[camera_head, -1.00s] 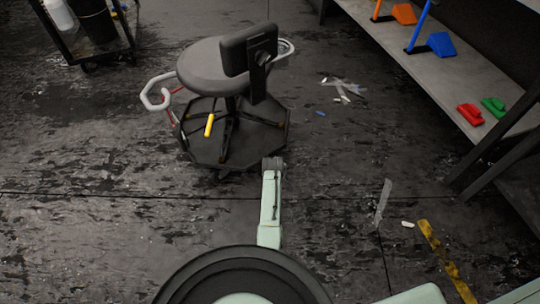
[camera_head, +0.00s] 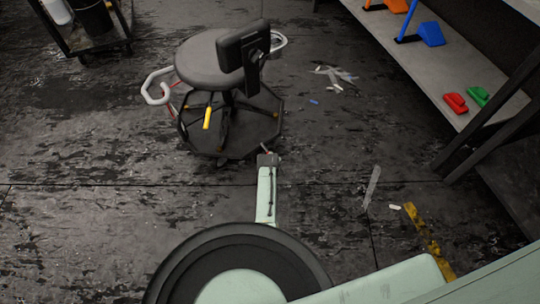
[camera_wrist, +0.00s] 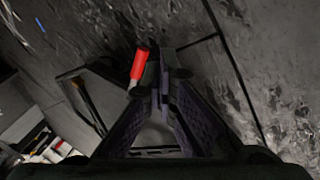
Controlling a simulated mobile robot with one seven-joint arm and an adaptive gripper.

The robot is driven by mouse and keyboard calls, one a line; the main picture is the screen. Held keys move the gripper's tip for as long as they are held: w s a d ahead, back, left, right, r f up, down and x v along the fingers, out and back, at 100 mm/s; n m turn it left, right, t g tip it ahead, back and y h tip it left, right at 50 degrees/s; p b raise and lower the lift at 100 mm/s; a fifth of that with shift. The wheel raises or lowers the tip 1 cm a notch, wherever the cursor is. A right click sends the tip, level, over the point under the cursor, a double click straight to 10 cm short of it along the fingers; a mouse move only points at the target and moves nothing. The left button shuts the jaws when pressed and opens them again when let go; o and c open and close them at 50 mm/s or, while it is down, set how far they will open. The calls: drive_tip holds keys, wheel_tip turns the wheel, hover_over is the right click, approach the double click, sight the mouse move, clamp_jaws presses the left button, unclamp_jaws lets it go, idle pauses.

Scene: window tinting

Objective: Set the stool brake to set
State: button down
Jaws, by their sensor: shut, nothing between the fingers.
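The stool (camera_head: 205,62) stands on the floor ahead, with a grey round seat, a black backrest and a dark polygonal base (camera_head: 255,135). A yellow lever (camera_head: 207,117) hangs below the seat, and a pale looped handle (camera_head: 152,90) with red parts sticks out at its left. My gripper (camera_head: 268,158) is low at the near edge of the base, its fingers hard to see there. In the wrist view my gripper (camera_wrist: 161,68) is shut and empty. A red-ended lever (camera_wrist: 139,63) is just left of the fingertips; I cannot tell whether they touch. The brake's setting cannot be read.
A bench (camera_head: 440,75) with blue, orange, red and green tools stands at the right. A dark cart (camera_head: 90,42) is at the back left. Film scraps (camera_head: 335,76) and a yellow-black strip (camera_head: 428,240) lie on the floor. The left floor is open.

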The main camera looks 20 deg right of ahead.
drive_tip(key=s+p, duration=0.1)
drive_tip(key=s+r+p, duration=0.1)
drive_tip(key=s, duration=0.1)
drive_tip(key=s+r+p, duration=0.1)
drive_tip(key=s+p, duration=0.1)
drive_tip(key=shift+s+r, duration=0.15)
drive_tip(key=shift+s, duration=0.1)
idle(0.3)
